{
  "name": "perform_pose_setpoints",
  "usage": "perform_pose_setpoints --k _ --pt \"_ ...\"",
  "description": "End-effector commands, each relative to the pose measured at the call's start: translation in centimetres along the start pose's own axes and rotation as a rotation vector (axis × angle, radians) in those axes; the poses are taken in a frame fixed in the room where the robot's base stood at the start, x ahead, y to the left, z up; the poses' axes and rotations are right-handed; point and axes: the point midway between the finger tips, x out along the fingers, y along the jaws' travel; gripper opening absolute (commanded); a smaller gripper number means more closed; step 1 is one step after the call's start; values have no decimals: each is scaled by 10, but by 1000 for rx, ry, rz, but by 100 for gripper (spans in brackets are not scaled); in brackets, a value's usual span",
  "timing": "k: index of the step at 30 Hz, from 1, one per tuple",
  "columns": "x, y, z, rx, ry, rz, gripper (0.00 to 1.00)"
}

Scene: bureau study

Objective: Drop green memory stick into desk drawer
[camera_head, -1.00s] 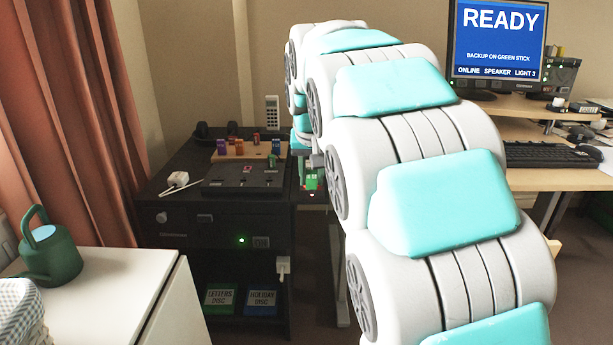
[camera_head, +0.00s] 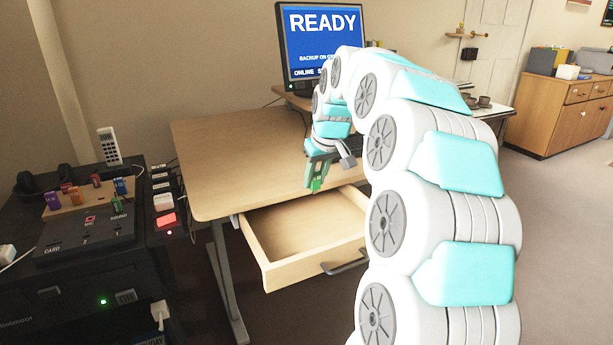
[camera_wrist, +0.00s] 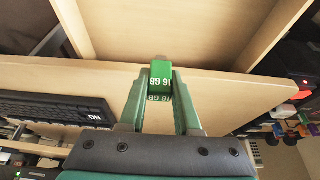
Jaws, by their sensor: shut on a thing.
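My gripper (camera_head: 318,176) is shut on the green memory stick (camera_wrist: 160,76), which is marked "16 GB" and sits between the fingertips in the wrist view. In the head view the stick (camera_head: 316,186) shows as a small green piece at the gripper's lower end. The desk drawer (camera_head: 262,256) is pulled out under the desk top, and its visible floor is bare. The gripper appears above the drawer, near the desk's front edge; the exact height is hard to tell. The drawer also shows at the top of the wrist view (camera_wrist: 180,63).
The wooden desk (camera_head: 225,150) carries a monitor (camera_head: 322,45) reading "READY". A keyboard (camera_wrist: 50,108) shows in the wrist view. A dark cabinet (camera_head: 75,290) at left holds a panel, coloured sticks on a wooden block (camera_head: 75,203) and a phone (camera_head: 109,147).

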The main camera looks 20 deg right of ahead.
Motion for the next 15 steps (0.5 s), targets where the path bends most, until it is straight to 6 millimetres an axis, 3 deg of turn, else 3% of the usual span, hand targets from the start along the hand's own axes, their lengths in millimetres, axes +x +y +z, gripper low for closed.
perform_pose_setpoints --k 8,15 --pt "13 1 5 -1 2 0 0" --pt "38 1 16 -1 -2 -2 0"
